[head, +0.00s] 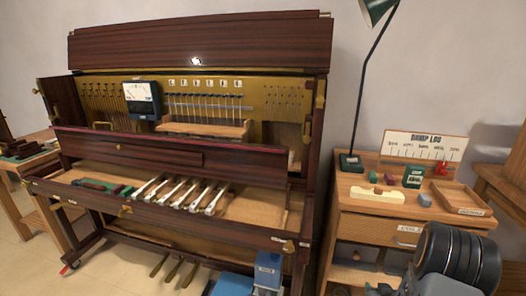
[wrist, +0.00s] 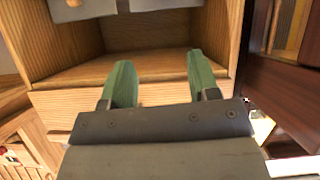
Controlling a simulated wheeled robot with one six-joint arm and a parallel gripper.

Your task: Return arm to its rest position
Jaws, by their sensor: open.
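My gripper (wrist: 160,80) shows in the wrist view with its two green fingers apart and nothing between them. Beyond the fingers is a wooden cabinet with an open compartment. In the head view, a dark, rounded part of my arm (head: 455,262) is at the lower right, in front of the side cabinet (head: 370,222). The gripper's fingers cannot be made out there. The opened piano (head: 190,155) stands to the left, with several white-topped keys (head: 180,193) in its key bed.
The side cabinet carries a lamp (head: 352,162), a "DAMP LOG" board (head: 424,146), a shallow wooden tray (head: 460,197) and small blocks. A blue device (head: 268,270) stands low before the piano. A wooden bench (head: 30,155) is at far left, with open floor before it.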

